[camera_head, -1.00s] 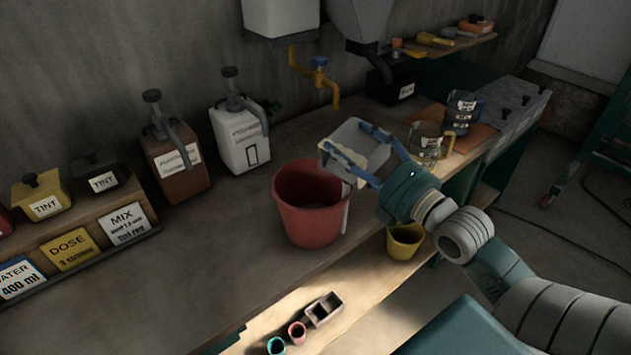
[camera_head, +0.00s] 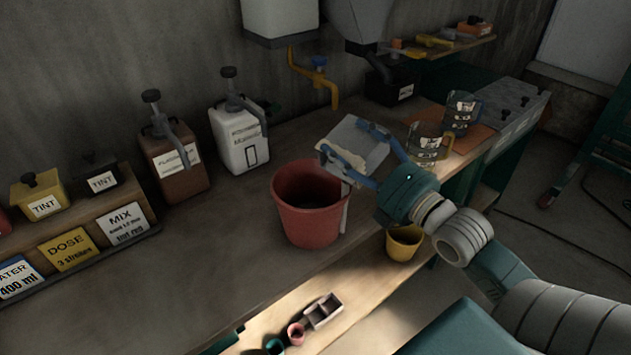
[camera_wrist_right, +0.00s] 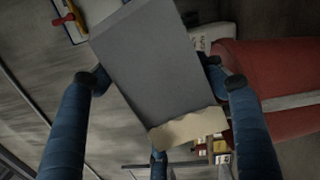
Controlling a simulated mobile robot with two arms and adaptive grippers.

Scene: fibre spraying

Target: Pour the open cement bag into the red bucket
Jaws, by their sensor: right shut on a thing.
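The red bucket (camera_head: 310,222) stands upright on the bench in the head view and shows at the right of the right wrist view (camera_wrist_right: 275,80). The grey cement bag (camera_head: 358,138) has a beige torn edge facing the bucket side. My right gripper (camera_head: 343,137) is shut on the bag, one blue finger on each side, and holds it tilted above the bucket's right rim. In the wrist view the bag (camera_wrist_right: 150,70) fills the space between the fingers. I cannot see cement flowing. The bucket's bottom is hidden. My left gripper is out of view.
A yellow bucket (camera_head: 403,243) is below my right wrist. Measuring jugs (camera_head: 428,145) stand right of the bag. A white pump container (camera_head: 240,140) and a brown one (camera_head: 175,165) stand behind, left. A yellow tap (camera_head: 318,82) hangs behind. The bench's front left is clear.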

